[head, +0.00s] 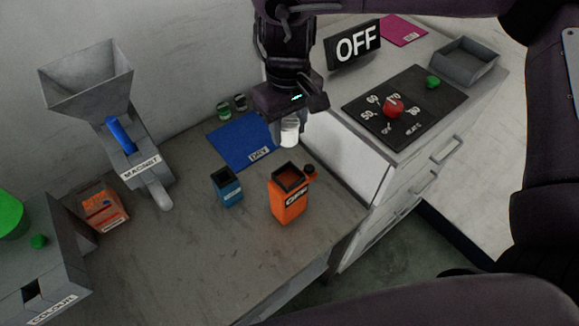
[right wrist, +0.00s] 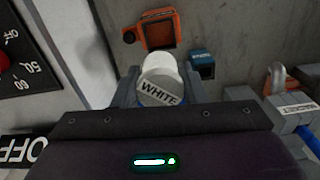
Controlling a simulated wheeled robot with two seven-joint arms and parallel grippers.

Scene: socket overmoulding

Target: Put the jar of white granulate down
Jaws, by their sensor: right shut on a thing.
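The white jar (head: 290,132) hangs in my right gripper (head: 289,122), just to the right of the blue mat marked DRY (head: 238,146). In the right wrist view the jar (right wrist: 160,80) sits between the two fingers, with its WHITE label towards the camera. The right gripper (right wrist: 160,92) is shut on it. The jar appears to be above the bench, near the side of the grey cabinet. I cannot tell its exact height. My left gripper is not in view.
An orange open container (head: 290,194) and a small blue one (head: 227,187) stand in front of the mat. Two small jars (head: 232,105) stand behind it. The MAGNET hopper (head: 125,125) is at left. The grey cabinet (head: 350,160) rises at right. The front bench (head: 190,250) is clear.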

